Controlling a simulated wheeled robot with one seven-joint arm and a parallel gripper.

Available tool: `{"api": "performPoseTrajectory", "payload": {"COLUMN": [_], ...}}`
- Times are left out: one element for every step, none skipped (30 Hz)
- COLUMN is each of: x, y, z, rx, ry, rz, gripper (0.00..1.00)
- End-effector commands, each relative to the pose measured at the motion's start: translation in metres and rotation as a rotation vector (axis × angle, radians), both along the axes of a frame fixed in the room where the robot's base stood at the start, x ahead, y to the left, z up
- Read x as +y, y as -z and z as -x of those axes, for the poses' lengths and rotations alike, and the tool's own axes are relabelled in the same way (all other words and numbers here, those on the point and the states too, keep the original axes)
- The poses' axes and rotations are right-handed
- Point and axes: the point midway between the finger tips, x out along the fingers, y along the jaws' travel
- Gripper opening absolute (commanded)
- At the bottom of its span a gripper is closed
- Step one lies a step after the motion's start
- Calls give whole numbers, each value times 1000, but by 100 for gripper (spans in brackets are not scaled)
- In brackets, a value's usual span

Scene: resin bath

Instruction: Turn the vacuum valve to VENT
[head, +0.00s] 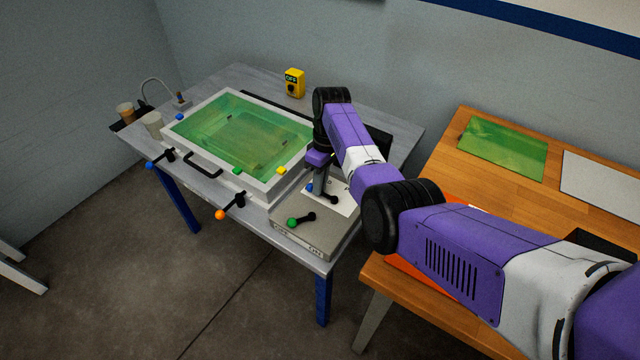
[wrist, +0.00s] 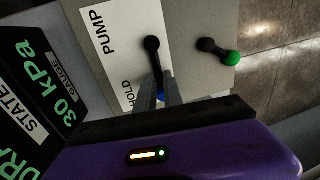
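The plate reads PUMP, and a partly hidden word ends in "OLD". The lever points down the picture, past that second word, to a blue knob (wrist: 162,96). In the head view the blue knob (head: 309,187) shows beside my gripper (head: 319,190). My gripper's two fingers (wrist: 160,92) stand close together on either side of the knob end and appear shut on it. No VENT label is visible; my gripper hides part of the plate.
A second lever with a green knob (wrist: 232,58) sits close by on the same grey box (head: 318,233). A gauge display (wrist: 38,90) reads 30 kPa. The green resin bath (head: 240,135) lies left of my gripper. A wooden table (head: 490,180) stands right.

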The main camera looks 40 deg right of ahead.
Motion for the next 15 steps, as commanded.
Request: {"api": "performPoseTrajectory", "payload": {"x": [1, 1, 1, 1, 1, 0, 0, 0, 0, 0, 0, 0, 0, -1, -2], "y": [-1, -1, -1, -1, -1, 0, 0, 0, 0, 0, 0, -1, -2, -4, -7], "z": [-1, -1, -1, -1, -1, 0, 0, 0, 0, 0, 0, 0, -1, -1, -1], "rx": [-1, -1, -1, -1, -1, -1, 0, 0, 0, 0, 0, -1, -1, -1, -2], "ry": [-2, -2, -1, -1, -1, 0, 0, 0, 0, 0, 0, 0, 1, 1, 1], "rz": [0, 0, 0, 0, 0, 0, 0, 0, 0, 0, 0, 0, 1, 1, 1], "gripper": [22, 28, 33, 33, 33, 33, 33, 33, 33, 33, 33, 33, 33, 33, 33]}}
